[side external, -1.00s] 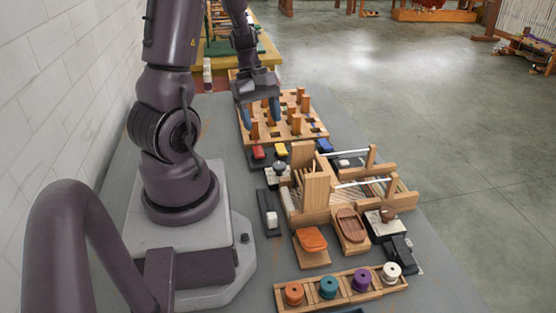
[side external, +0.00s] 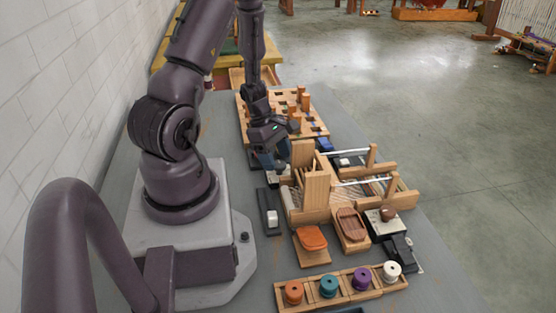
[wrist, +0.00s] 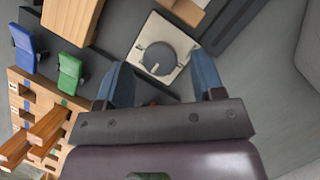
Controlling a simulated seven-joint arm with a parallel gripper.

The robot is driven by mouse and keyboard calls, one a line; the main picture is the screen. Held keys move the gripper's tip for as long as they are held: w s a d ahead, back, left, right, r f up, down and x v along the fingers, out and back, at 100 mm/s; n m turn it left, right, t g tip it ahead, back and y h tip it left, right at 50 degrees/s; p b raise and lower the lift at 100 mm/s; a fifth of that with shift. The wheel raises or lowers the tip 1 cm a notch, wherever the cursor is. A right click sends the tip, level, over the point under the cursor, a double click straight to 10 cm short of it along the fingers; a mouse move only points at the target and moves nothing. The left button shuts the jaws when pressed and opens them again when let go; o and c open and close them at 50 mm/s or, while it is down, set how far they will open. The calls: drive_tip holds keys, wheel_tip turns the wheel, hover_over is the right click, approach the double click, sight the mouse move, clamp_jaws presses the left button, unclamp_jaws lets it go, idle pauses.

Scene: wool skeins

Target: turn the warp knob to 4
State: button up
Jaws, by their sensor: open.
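In the wrist view a round dark grey knob (wrist: 158,59) with a pale pointer mark sits on a square white plate (wrist: 137,55). The mark points toward the lower edge of the picture; I cannot read any numbers. My gripper (wrist: 163,80) is open and empty. Its two blue fingers stand left and right, with the knob showing in the gap just beyond the tips; I cannot tell the height between them. In the side view my gripper (side external: 267,162) is low over this spot and hides the knob; only a sliver of pale plate (side external: 272,181) shows.
A green switch (wrist: 69,73) and a blue switch (wrist: 24,47) lie left of the knob. The wooden loom (side external: 325,190) stands close to my gripper's right, and the pegboard (side external: 312,122) lies behind. A black rocker switch (side external: 268,213) and a spool rack (side external: 340,287) are nearer.

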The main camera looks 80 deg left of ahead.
drive_tip(key=shift+w+d+f, duration=0.2)
drive_tip(key=shift+f, duration=0.45)
drive_tip(key=c, duration=0.9)
drive_tip(key=shift+m, duration=0.4)
drive_tip(key=m+g, duration=0.1)
drive_tip(key=m, duration=0.2)
drive_tip(key=m+g+h, duration=0.1)
drive_tip(key=m, duration=0.1)
drive_tip(key=shift+w+a+m, duration=0.1)
drive_tip(key=shift+m, duration=0.3)
drive_tip(key=m+g, duration=0.1)
drive_tip(key=m, duration=0.2)
drive_tip(key=shift+w+g, duration=0.1)
drive_tip(key=shift+g, duration=0.2)
drive_tip(key=shift+m+g, duration=0.6)
drive_tip(key=shift+m, duration=1.3)
